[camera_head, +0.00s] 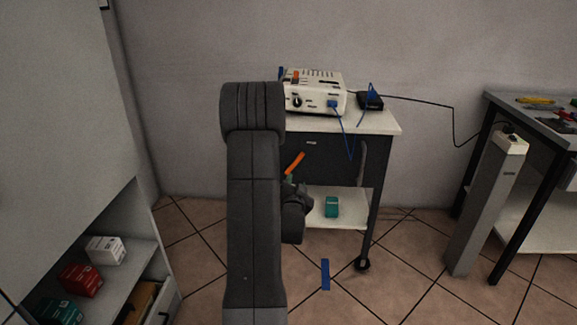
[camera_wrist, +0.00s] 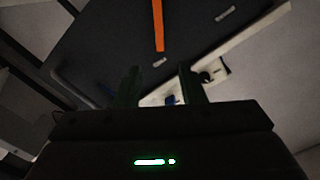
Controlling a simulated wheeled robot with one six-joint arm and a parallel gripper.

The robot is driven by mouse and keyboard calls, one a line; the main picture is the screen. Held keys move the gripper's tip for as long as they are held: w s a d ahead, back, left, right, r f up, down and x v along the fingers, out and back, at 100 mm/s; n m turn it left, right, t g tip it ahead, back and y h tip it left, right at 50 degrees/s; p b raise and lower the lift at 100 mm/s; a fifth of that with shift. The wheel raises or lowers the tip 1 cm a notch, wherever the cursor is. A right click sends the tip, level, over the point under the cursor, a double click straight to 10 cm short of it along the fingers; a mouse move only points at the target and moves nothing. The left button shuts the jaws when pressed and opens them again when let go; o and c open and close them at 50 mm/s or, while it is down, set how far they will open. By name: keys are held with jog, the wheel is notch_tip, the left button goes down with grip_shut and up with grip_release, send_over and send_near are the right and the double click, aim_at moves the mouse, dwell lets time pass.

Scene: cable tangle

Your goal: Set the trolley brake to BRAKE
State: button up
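The trolley (camera_head: 380,122) has a white top and a dark front panel, and stands against the wall. An orange lever (camera_head: 294,163), seemingly the brake handle, slants across the panel. In the wrist view the lever (camera_wrist: 158,25) shows as an orange bar ahead of my fingers. Small pale labels near it are too small to read. My gripper (camera_wrist: 160,86) is open and empty, its two fingers apart with a gap between them and the lever. In the head view my arm hides the trolley's left side and most of my gripper.
A white device (camera_head: 316,90) and a small black box (camera_head: 370,101) with blue cables sit on the trolley top. A black cable runs right to a grey post (camera_head: 484,205) beside a workbench (camera_head: 542,125). A shelf with boxes (camera_head: 106,250) stands left. Floor before the trolley is mostly clear.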

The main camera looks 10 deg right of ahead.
aim_at(299, 160)
jog(key=b+x, duration=0.1)
jog(key=x, duration=1.3)
jog(key=shift+w+d+b, duration=0.15)
jog(key=shift+w+b, duration=0.05)
jog(key=shift+b, duration=0.1)
grip_shut()
